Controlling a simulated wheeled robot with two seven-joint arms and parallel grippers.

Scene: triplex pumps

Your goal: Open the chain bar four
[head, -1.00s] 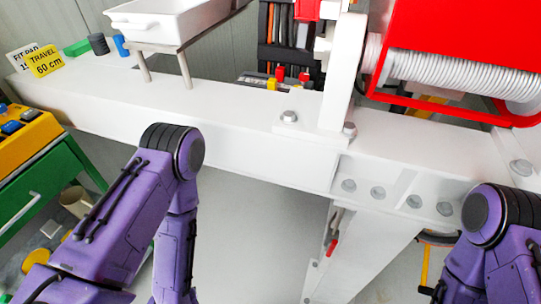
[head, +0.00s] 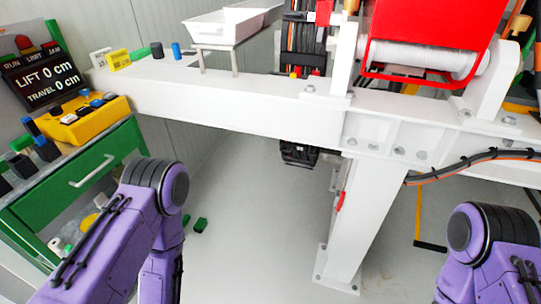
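I cannot make out a chain bar marked four in the head view. A thin yellow bar with a dark foot (head: 418,215) stands behind the white post, and I cannot tell what it is. A small red part (head: 341,201) sits on the side of the white post. Only the purple upper links of my two arms show, at the lower left and lower right. Neither gripper is in view.
A white beam (head: 250,107) crosses ahead, carried by a white post (head: 365,215). A red frame (head: 425,45) surrounds a white drum. At left, a yellow button box (head: 85,122) sits by a green cabinet (head: 70,205). Green pieces (head: 200,225) lie on grey floor.

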